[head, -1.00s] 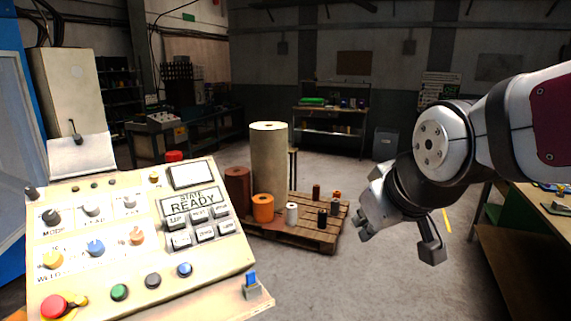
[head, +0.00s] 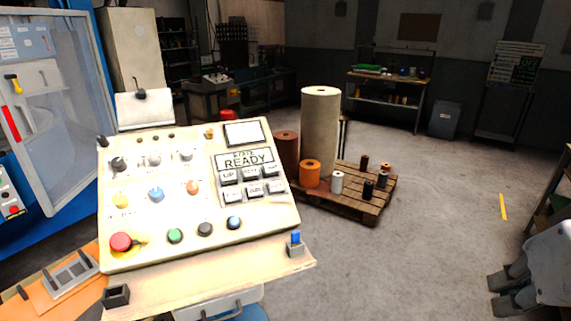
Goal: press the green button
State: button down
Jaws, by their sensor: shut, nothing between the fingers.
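The green button (head: 175,236) is a round cap in the bottom row of the cream control panel (head: 140,215). It sits between the large red button (head: 121,242) on its left and a black button (head: 205,229) on its right. The panel display reads READY. My gripper (head: 508,292) is at the lower right edge of the head view, far from the panel, over the floor. Its fingers are shut and empty.
An open machine door (head: 60,130) is on the left. The floor between panel and gripper is clear.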

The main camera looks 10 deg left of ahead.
aim_at(174, 234)
jog(key=u, duration=1.4)
